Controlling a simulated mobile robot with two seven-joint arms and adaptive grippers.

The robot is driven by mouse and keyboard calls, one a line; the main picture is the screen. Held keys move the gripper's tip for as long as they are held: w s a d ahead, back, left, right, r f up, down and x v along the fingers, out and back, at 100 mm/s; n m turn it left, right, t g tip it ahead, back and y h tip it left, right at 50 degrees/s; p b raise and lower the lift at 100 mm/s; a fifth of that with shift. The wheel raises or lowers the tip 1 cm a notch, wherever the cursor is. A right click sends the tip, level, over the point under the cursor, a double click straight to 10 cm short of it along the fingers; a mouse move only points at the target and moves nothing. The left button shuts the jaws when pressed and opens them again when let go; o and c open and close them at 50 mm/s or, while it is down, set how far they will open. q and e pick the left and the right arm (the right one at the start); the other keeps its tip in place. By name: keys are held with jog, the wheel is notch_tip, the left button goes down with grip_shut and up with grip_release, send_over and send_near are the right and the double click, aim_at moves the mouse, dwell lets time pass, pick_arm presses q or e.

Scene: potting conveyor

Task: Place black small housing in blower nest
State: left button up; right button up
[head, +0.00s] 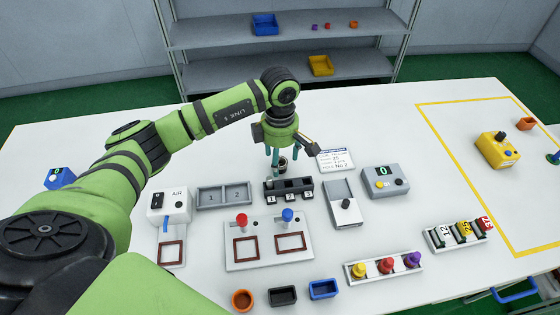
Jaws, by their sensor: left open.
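A small black open-topped housing (283,296) lies on the white table at the front, between a round orange one and a blue one. The blower is the light box marked AIR (176,205) at the left. Its nest is a brown square frame (172,254) on the plate in front of it, and it looks empty. My left gripper (281,160) points down with teal fingers open, just behind the black numbered rack (289,190). A small dark round item (282,166) shows by the fingertips; I cannot tell if they touch it. My right gripper is not in view.
A grey two-slot tray (223,197), a grey display box (386,181) and a rack of colored knobs (384,267) stand nearby.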

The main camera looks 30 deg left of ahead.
pick_arm(q)
notch_tip(320, 180, down, 2)
jog(key=shift+c, duration=0.4)
jog(key=c, duration=0.9)
jog(key=shift+r, duration=0.15)
